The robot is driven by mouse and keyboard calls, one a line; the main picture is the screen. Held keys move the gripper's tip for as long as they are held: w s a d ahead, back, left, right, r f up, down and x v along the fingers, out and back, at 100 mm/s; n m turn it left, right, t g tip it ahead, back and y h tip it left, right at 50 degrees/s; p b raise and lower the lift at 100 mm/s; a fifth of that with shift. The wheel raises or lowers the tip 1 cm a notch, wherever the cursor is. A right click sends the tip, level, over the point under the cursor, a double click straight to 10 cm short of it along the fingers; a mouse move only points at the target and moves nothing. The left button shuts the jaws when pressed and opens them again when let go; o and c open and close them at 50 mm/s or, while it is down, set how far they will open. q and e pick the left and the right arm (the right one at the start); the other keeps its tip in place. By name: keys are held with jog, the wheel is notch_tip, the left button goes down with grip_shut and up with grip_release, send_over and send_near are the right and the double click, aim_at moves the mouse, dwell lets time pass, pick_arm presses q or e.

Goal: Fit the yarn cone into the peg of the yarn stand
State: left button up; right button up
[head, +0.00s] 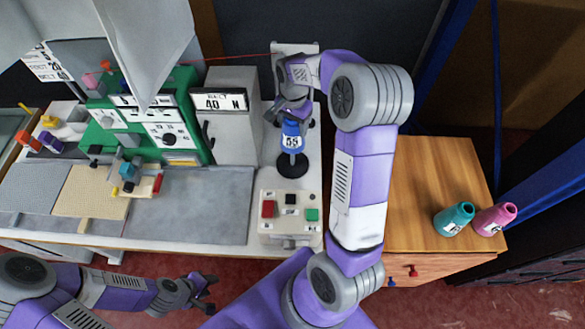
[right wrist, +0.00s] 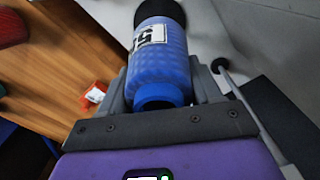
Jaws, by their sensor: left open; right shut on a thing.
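The blue yarn cone (head: 292,137), labelled 55, is in my right gripper (head: 292,103) above the white table. In the right wrist view the blue cone (right wrist: 160,60) lies between the jaws, which are shut on it. A black round base (head: 292,164), which looks like part of the yarn stand, shows just below the cone. The peg is hidden, and I cannot tell whether the cone is around it or above it. A black round part (right wrist: 160,10) shows at the cone's far end. My left gripper (head: 203,294) is open and empty in front of the table.
A white machine (head: 232,110) stands left of the cone, with a green machine (head: 155,125) beyond it. A button box (head: 288,215) sits at the table's front. A wooden cabinet (head: 425,185) at right bears teal (head: 454,219) and pink (head: 493,219) cones.

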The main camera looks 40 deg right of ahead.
aim_at(293, 147)
jog(key=shift+f+b, duration=0.35)
jog(key=shift+f, duration=0.25)
notch_tip(293, 147, down, 10)
jog(key=shift+f+b, duration=0.1)
jog(key=shift+b, duration=0.9)
jog(key=o, duration=0.8)
jog(key=shift+f, duration=0.1)
jog(key=o, duration=0.5)
notch_tip(293, 147, up, 12)
jog(key=shift+r+p, duration=0.25)
jog(key=shift+p, duration=0.9)
